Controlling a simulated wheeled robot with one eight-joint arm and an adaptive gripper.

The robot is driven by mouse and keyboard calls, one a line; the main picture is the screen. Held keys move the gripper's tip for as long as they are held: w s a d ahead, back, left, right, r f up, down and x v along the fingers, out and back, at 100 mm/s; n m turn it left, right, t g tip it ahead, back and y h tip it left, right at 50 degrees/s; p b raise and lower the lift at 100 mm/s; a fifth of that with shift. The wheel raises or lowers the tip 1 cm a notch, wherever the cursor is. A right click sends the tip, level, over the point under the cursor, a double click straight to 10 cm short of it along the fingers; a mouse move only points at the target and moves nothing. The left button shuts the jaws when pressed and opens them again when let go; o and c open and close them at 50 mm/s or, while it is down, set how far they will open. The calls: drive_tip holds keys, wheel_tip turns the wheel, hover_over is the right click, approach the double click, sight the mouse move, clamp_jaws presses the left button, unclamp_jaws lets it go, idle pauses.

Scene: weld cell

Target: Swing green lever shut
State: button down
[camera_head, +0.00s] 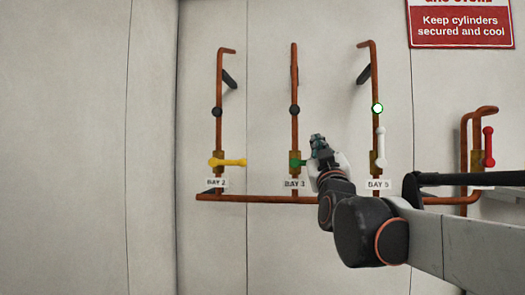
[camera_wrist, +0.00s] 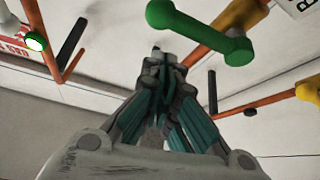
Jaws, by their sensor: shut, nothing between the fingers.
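The green lever (camera_head: 295,162) is on the middle copper pipe, at a brass valve body (camera_head: 294,169) above a bay label. It points sideways to the right, across the pipe, and its outer end is hidden behind my gripper in the head view. In the wrist view the green lever (camera_wrist: 195,30) crosses the top, its rounded knob toward my fingers. My gripper (camera_head: 318,142) is just right of the lever; its fingers (camera_wrist: 160,58) are shut and empty.
A yellow lever (camera_head: 230,162) points sideways on the left pipe. A white lever (camera_head: 381,146) stands upright on the right pipe, below a green-ringed lamp (camera_head: 377,108). A red lever (camera_head: 488,147) stands upright at far right. A horizontal pipe (camera_head: 262,199) runs below. The left wall is clear.

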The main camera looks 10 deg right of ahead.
drive_tip(key=s+a+r+b+v, duration=0.1)
drive_tip(key=v, duration=0.8)
drive_tip(key=s+a+f+g+y+b, duration=0.25)
drive_tip(key=f+b, duration=0.25)
drive_tip(key=f, duration=0.8)
drive_tip(key=s+a+f+n+g+y+b, duration=0.1)
drive_tip(key=s+f+g+b, duration=0.3)
drive_tip(key=f, duration=1)
drive_tip(key=a+f+g+y+b, duration=0.15)
drive_tip(key=f+b, duration=0.45)
drive_tip(key=f, duration=0.7)
drive_tip(key=s+f+m+g+b, duration=0.1)
drive_tip(key=s+f+g+b, duration=0.3)
drive_tip(key=s+f, duration=0.4)
drive_tip(key=s+f+m+g+b, duration=0.1)
drive_tip(key=s+f+g+b, duration=0.3)
drive_tip(key=f, duration=1.8)
drive_tip(key=s+d+b, duration=0.1)
drive_tip(key=s+b, duration=0.1)
drive_tip(key=s, duration=0.2)
drive_tip(key=shift+g+h, duration=0.3)
drive_tip(key=shift+h, duration=0.1)
drive_tip(key=shift+f, duration=0.1)
